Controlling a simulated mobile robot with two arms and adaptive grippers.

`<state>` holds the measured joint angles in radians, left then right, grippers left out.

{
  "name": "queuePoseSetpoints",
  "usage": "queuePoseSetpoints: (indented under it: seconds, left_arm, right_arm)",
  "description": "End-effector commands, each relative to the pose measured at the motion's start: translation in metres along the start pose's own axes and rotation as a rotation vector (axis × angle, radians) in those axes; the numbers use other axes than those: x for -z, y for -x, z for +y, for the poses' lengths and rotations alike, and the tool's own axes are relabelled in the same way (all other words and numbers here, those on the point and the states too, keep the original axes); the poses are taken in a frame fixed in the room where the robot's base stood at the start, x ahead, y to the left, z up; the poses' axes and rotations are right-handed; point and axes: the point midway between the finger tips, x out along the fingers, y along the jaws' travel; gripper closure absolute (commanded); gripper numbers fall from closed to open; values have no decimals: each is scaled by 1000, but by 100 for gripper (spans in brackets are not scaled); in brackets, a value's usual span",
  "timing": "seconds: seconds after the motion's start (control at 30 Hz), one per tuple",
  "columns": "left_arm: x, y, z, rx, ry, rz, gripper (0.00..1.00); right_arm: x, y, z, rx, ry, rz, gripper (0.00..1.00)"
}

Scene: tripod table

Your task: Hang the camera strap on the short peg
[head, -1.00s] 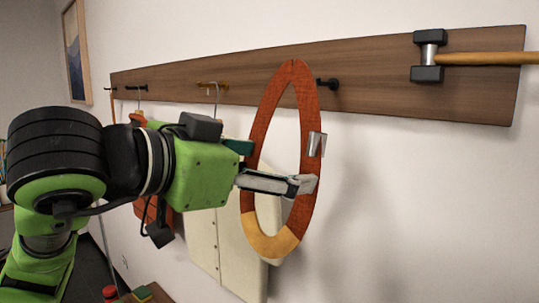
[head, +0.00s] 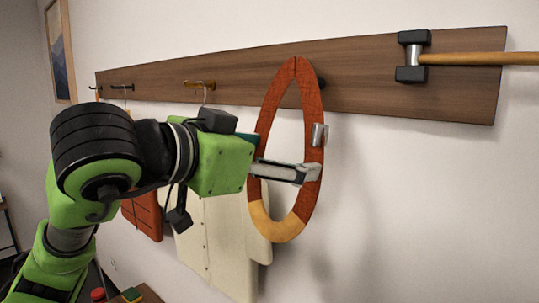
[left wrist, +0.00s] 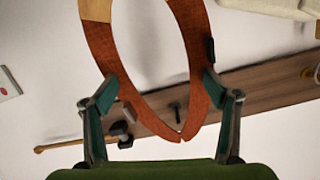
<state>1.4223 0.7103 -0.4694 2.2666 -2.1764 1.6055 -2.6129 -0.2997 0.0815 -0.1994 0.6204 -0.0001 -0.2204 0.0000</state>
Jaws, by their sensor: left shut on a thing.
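The camera strap (head: 311,106) is a red-orange teardrop loop with a tan lower part, pointed end up; it also shows in the left wrist view (left wrist: 101,48). My left gripper (head: 316,153) is shut on it, with its fingers against the outer sides of the loop in the wrist view (left wrist: 161,87). A short dark peg (head: 321,83) sticks out of the wooden board, just behind the strap's upper right limb. In the wrist view this peg (left wrist: 174,108) shows through the loop's opening. The strap hangs in front of the board, apart from the peg as far as I can tell.
A hammer (head: 414,57) rests on the board (head: 365,88) at the right. A brass hook (head: 199,84) holds a cream garment (head: 215,235); a dark hook (head: 122,87) is further left. A red-orange item (head: 143,215) hangs behind my arm.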

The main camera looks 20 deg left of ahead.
Motion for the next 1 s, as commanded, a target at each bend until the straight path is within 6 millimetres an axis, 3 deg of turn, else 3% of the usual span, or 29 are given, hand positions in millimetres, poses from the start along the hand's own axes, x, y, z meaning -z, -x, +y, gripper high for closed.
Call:
queuePoseSetpoints:
  seconds: [0.73,1.0]
  left_arm:
    - [6,-45,-1,-2,2,-1,42]
    - [0,-56,-1,2,0,-1,42]
  right_arm:
    - [1,7,-3,4,0,0,60]
    - [0,-1,-3,3,0,0,60]
